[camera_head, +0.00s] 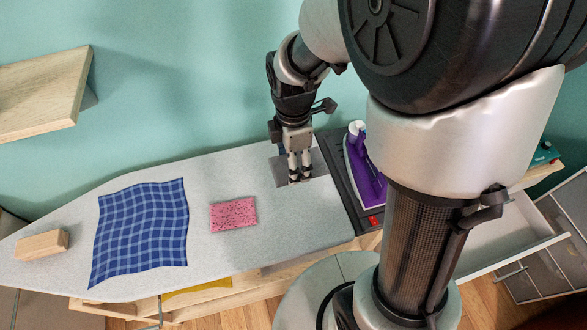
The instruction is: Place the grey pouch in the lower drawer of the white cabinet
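The grey pouch (318,168) is a flat, dark grey piece on the ironing board (180,170), near its back right end and beside the dark iron rest. My gripper (299,181) points down over the pouch and hides part of it. Its two fingers show a narrow gap, with the tips at or just above the pouch. I cannot tell whether they grip it. The white cabinet is at the right, partly hidden by my arm. One drawer (515,232) is pulled out and its visible inside is empty. I cannot tell whether it is the lower one.
A purple iron (365,170) stands on a black rest (338,158) close to my gripper. A pink speckled cloth (233,214), a blue checked cloth (140,230) and a wooden block (42,244) lie on the board. A wooden shelf (45,90) is on the wall. Grey drawer units (545,270) stand right.

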